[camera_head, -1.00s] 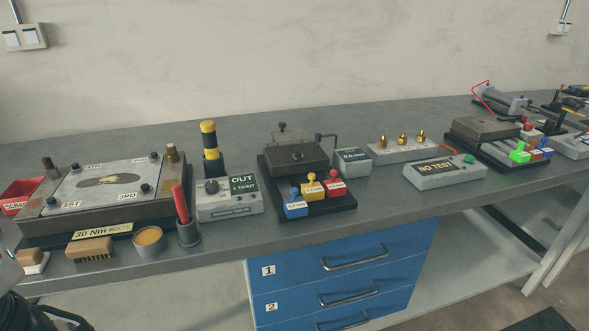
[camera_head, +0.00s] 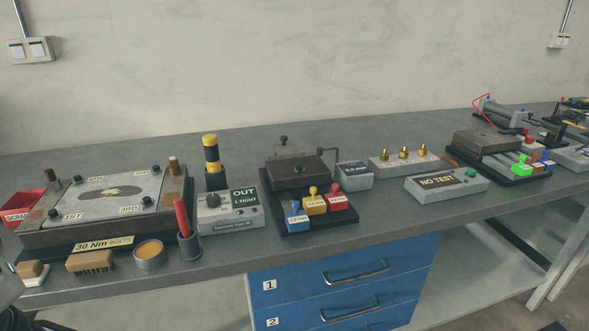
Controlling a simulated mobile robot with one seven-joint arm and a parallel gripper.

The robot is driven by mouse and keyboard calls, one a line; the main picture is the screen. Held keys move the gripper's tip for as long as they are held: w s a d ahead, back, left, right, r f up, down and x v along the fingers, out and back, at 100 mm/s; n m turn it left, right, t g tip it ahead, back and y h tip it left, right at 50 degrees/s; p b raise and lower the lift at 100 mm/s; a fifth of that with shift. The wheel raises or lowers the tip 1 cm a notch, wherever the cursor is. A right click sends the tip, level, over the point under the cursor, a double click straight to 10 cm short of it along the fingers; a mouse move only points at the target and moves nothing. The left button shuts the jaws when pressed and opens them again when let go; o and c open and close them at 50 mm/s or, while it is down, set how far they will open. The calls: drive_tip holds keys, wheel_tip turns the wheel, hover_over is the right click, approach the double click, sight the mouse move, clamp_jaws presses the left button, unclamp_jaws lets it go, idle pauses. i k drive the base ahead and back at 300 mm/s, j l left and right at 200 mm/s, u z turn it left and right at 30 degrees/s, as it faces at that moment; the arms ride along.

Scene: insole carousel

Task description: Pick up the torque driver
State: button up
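The torque driver appears to be the upright tool with a yellow and black banded grip (camera_head: 211,150). It stands in a dark holder (camera_head: 215,180) on the bench, behind a grey tester box (camera_head: 230,213) with a small screen reading "OUT 1 TIGHT". Its lower end is hidden in the holder. My gripper's fingers are not in view.
Left of the driver is a fixture with a bolted metal plate (camera_head: 105,193). In front stand a grey cup (camera_head: 189,246) with a red-handled item, a round tin (camera_head: 149,256) and a brush (camera_head: 91,261). Right is a block on a black base (camera_head: 315,220) with coloured, labelled pieces.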

sight(210, 141)
drive_tip(key=i+z, duration=0.25)
drive_tip(key=i+j, duration=0.25)
drive_tip(key=i, duration=0.15)
drive_tip(key=i+j, duration=0.25)
drive_tip(key=i, duration=0.2)
drive_tip(key=l+z, duration=0.05)
